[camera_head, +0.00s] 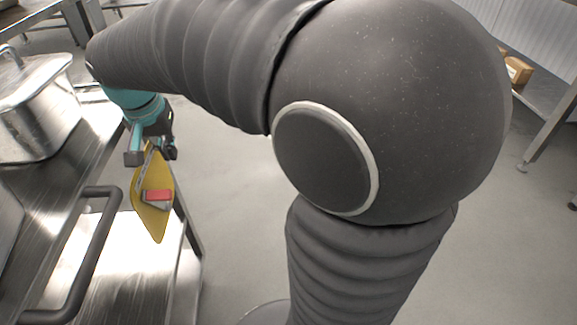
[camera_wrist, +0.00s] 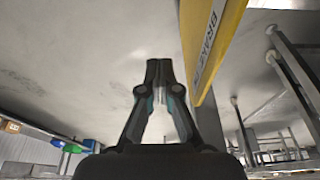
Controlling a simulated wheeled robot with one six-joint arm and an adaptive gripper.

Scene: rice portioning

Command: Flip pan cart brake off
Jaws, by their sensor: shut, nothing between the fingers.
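The pan cart (camera_head: 75,225) is a steel cart at the left of the head view, with a dark bar handle (camera_head: 92,245). A yellow brake plate (camera_head: 153,215) with a red-and-white part (camera_head: 157,196) hangs at its right side. In the wrist view the yellow plate (camera_wrist: 222,30) carries the word BRAKE and stands at the upper right. My gripper (camera_wrist: 158,66) is shut and empty, to the left of the plate in that view. In the head view my gripper (camera_head: 160,148) is at the plate's top. I cannot tell whether they touch.
A lidded steel pot (camera_head: 35,110) stands on the cart at the left. Another table (camera_head: 45,12) is at the upper left. A shelf with a cardboard box (camera_head: 518,72) is at the far right. The floor (camera_head: 500,240) right of my arm is clear.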

